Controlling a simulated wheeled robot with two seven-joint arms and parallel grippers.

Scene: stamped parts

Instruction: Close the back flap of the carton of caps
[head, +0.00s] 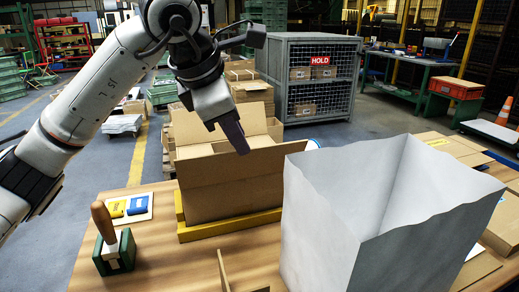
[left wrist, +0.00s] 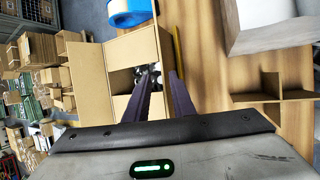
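The carton (head: 230,188) is an open brown box in the middle of the table in the head view. Its back flap (head: 220,120) stands up behind the opening; in the left wrist view this flap (left wrist: 88,75) is at the left. A side flap (left wrist: 130,45) lies across part of the top. A few pale caps (left wrist: 147,76) show through the gap, partly hidden by my finger. My left gripper (head: 242,151) is above the carton's front edge, its dark fingers pointing down. The fingers (left wrist: 164,75) are apart; I cannot tell whether they touch the carton. My right gripper is out of view.
A yellow frame (head: 184,231) holds the carton's base. A tall grey open bin (head: 325,225) stands close at the right. A blue ring (left wrist: 128,14) lies beyond the carton's right side.

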